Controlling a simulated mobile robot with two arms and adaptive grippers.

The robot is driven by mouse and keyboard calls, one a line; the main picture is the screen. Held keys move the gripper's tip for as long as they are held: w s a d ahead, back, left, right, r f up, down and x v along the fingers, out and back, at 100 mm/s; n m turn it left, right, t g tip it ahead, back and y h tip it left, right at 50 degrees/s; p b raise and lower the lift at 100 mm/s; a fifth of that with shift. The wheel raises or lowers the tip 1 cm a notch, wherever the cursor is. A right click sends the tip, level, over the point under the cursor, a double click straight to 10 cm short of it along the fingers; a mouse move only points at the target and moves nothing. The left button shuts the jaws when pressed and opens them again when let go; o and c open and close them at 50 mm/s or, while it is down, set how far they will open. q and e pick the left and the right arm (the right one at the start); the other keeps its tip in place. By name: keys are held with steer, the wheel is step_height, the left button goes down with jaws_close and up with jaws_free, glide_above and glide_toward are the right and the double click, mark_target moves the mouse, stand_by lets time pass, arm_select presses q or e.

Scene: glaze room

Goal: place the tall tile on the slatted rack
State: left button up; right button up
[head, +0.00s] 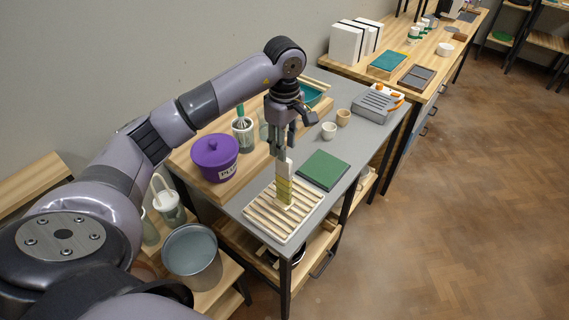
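The tall tile (284,190) is narrow and upright, pale at the top and olive-yellow lower down. My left gripper (281,158) points straight down, with its fingers closed about the tile's upper end. The slatted rack (262,216), made of pale wooden slats, lies at the near end of the grey table. The tile's lower end is over the rack's middle slats; I cannot tell for sure whether it touches them. My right gripper is not in view.
A green square board (323,170) lies just beyond the rack. A purple lidded pot (214,157) stands to the left on a wooden board. Two small cups (329,130) and a grey slotted box (373,106) stand farther back. A metal bucket (191,255) stands lower, near left.

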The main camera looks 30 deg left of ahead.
arm_select(q)
steer(key=shift+r, duration=1.2)
